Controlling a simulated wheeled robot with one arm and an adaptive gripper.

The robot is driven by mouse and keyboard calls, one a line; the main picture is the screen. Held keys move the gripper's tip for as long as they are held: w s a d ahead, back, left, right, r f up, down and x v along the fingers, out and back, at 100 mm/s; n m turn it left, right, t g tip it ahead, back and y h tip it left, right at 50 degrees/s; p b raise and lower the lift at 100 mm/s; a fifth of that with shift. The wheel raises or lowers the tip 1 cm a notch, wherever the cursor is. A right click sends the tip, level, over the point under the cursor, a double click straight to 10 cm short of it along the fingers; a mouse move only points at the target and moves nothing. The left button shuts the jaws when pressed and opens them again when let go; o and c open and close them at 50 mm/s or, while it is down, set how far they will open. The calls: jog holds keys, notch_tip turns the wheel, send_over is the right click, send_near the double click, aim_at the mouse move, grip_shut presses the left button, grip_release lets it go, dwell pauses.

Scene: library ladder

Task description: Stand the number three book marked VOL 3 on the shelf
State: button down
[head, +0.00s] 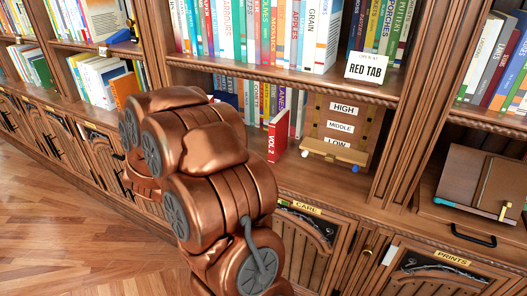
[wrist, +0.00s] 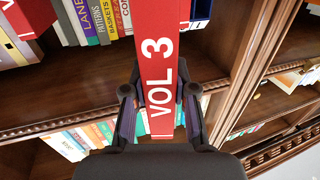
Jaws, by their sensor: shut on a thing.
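The red book marked VOL 3 (wrist: 157,60) is between the two dark fingers of my gripper (wrist: 160,94) in the wrist view. The fingers are shut on it, one on each side, with its lettered spine facing the camera. A red book marked VOL 2 (head: 278,138) stands upright on the lower shelf (head: 300,178) in the head view, beside a row of books. In the head view my copper arm hides my gripper and the VOL 3 book.
A wooden board labelled HIGH, MIDDLE, LOW (head: 341,127) stands right of VOL 2, with a small ledge at its foot. A RED TAB sign (head: 366,69) is on the shelf above. Upright dividers flank this bay. Open floor (head: 75,235) lies at the left.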

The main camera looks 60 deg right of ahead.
jog(key=s+d+f+m+g+h, duration=0.1)
jog(key=s+d+m+g, duration=0.3)
jog(key=s, duration=0.6)
jog(key=w+d+f+p, duration=0.2)
jog(key=w+d, duration=0.1)
jog(key=d, duration=0.4)
jog(key=w+d+f+g+p, duration=0.1)
jog(key=w+d+f+p, duration=0.1)
jog(key=d, duration=0.5)
jog(key=shift+w+d+f+n+p, duration=0.3)
jog(key=shift+w+f+p, duration=0.1)
jog(key=shift+f, duration=0.15)
jog(key=shift+f, duration=0.1)
jog(key=shift+f, duration=0.35)
jog(key=shift+a+f+b, duration=0.1)
jog(key=shift+f+b, duration=0.1)
jog(key=shift+b, duration=0.15)
jog(key=c, duration=0.9)
grip_release()
